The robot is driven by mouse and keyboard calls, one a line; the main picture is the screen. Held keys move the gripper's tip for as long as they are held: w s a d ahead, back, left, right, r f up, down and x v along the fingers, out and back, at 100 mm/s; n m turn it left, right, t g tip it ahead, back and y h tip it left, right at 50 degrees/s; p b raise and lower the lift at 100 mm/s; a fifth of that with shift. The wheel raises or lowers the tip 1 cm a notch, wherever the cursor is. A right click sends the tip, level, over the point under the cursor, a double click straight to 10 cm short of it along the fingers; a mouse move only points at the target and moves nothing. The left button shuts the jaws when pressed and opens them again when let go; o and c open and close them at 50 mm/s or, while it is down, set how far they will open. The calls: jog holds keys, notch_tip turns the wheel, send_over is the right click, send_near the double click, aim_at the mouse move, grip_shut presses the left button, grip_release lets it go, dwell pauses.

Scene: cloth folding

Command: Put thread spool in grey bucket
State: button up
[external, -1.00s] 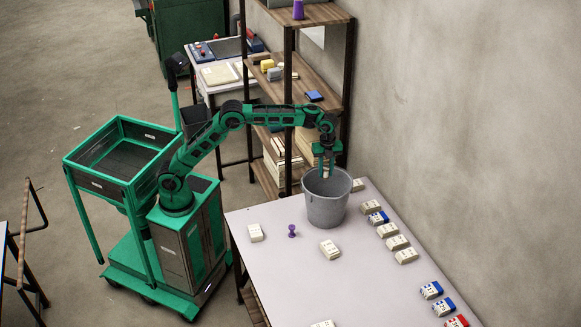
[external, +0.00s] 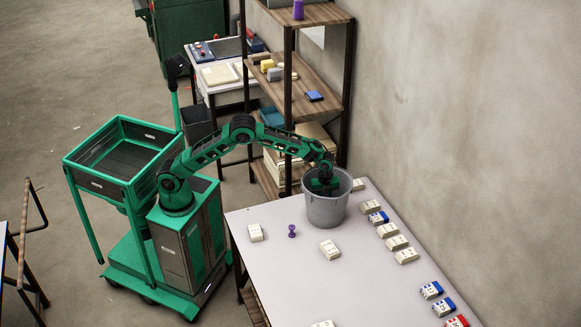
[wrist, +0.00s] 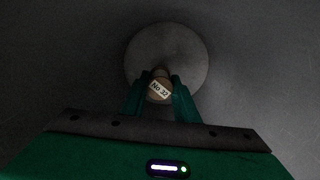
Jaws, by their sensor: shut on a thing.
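The grey bucket (external: 326,212) stands upright on the far end of the table, below the end of my arm. My gripper (external: 322,184) reaches down into its mouth, and the front wall hides the fingertips in the external view. In the wrist view my gripper (wrist: 160,96) is shut on the thread spool (wrist: 159,91), seen end-on with a round tan end and a white label reading "No 32". The round pale bucket floor shows beyond it. I cannot tell whether the spool touches the floor.
The pale table (external: 285,265) also holds a small purple object (external: 292,231) and several white, blue and red boxes. A wood and metal shelf (external: 300,80) stands close behind the bucket. A wall runs along the right.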

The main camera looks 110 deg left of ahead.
jog(key=shift+f, duration=2.15)
jog(key=shift+f, duration=0.1)
jog(key=o, duration=1.1)
notch_tip(320, 180, up, 12)
jog(key=shift+r, duration=0.15)
